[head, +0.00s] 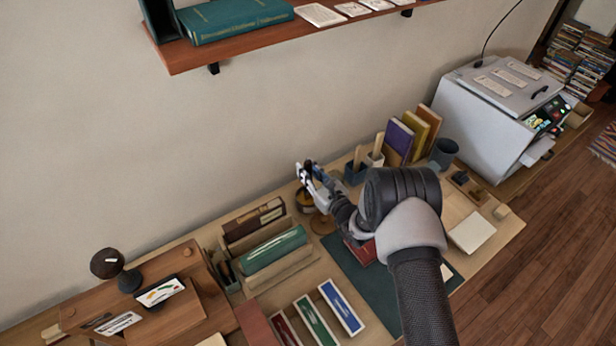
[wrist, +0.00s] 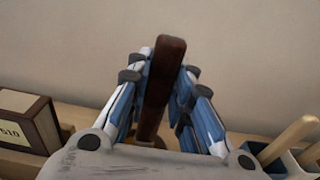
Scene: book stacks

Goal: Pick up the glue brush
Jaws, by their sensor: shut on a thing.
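My gripper (head: 306,172) is over the back of the desk, near the wall. In the wrist view, its fingers are closed around the dark brown handle of the glue brush (wrist: 164,78). The handle stands nearly upright between the fingers and its top sticks up past them. The lower end of the brush is hidden behind my gripper, so I cannot tell whether it is inside anything. In the head view, a dark round pot with a yellowish top (head: 304,201) sits just below my gripper, partly covered by it.
Left of the pot, a wooden rack (head: 262,262) holds green and brown books. Right of my gripper stand holders with light wooden handles (wrist: 290,142) and upright books (head: 408,135). A green mat (head: 352,268) lies in front. A shelf (head: 235,44) juts from the wall above.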

